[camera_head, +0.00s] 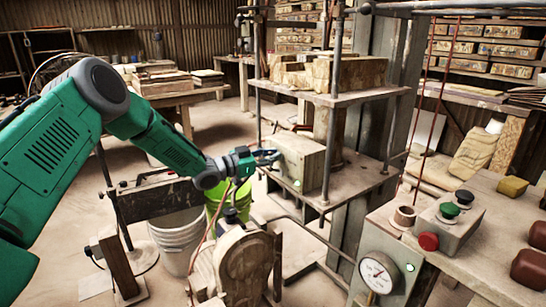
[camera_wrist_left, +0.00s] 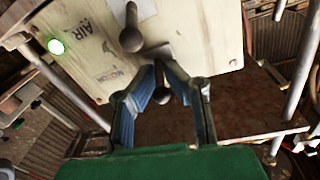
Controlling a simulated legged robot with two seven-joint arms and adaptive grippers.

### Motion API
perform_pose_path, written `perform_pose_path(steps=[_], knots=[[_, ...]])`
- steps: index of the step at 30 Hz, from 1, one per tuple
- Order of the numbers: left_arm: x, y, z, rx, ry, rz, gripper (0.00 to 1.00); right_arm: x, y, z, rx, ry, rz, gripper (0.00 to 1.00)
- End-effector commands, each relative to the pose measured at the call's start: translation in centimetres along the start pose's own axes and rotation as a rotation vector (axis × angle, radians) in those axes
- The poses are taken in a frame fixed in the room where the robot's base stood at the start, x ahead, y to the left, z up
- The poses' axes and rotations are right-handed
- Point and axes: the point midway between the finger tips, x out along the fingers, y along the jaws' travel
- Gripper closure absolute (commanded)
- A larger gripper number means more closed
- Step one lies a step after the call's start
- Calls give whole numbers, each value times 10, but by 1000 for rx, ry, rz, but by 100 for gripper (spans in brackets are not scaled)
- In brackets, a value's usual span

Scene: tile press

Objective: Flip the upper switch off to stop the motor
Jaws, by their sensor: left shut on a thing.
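The pale switch box (camera_head: 302,158) is mounted on the press frame in the head view, and its front face (camera_wrist_left: 205,35) fills the top of the left wrist view. The face carries "AIR" and "MOTOR" lettering and a lit green lamp (camera_wrist_left: 56,46). One round-ended lever (camera_wrist_left: 131,39) stands free near the "AIR" lettering. A second lever (camera_wrist_left: 161,96), nearer the "MOTOR" lettering, sits between the blue fingers. My left gripper (camera_head: 268,157) is at the box face, shut on this second lever. The fingers also show in the wrist view (camera_wrist_left: 160,75) and hide the lever's base. My right gripper is not in view.
A control bench with a gauge (camera_head: 378,273), a red button (camera_head: 428,241) and a green button (camera_head: 449,210) stands at right. A white bucket (camera_head: 178,236) and a lime bucket (camera_head: 222,199) stand below my left arm. Metal posts of the press frame surround the box.

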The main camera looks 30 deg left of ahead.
Motion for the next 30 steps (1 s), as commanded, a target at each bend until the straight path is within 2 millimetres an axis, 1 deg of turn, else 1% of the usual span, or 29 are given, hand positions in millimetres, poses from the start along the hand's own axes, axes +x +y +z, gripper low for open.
perform_pose_path(steps=[5,8,11,18,24,27,30], knots=[[-1,1,6,4,52,-13,100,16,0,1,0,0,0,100],[-2,1,10,10,107,-23,100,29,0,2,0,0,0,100],[-2,2,15,16,179,-37,100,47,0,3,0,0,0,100],[-4,3,25,33,389,-75,100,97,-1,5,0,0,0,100],[-4,3,29,48,557,-105,100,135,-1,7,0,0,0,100],[-3,3,30,54,629,-118,100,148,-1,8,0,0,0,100],[-3,4,31,59,689,-129,100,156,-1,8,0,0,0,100]])
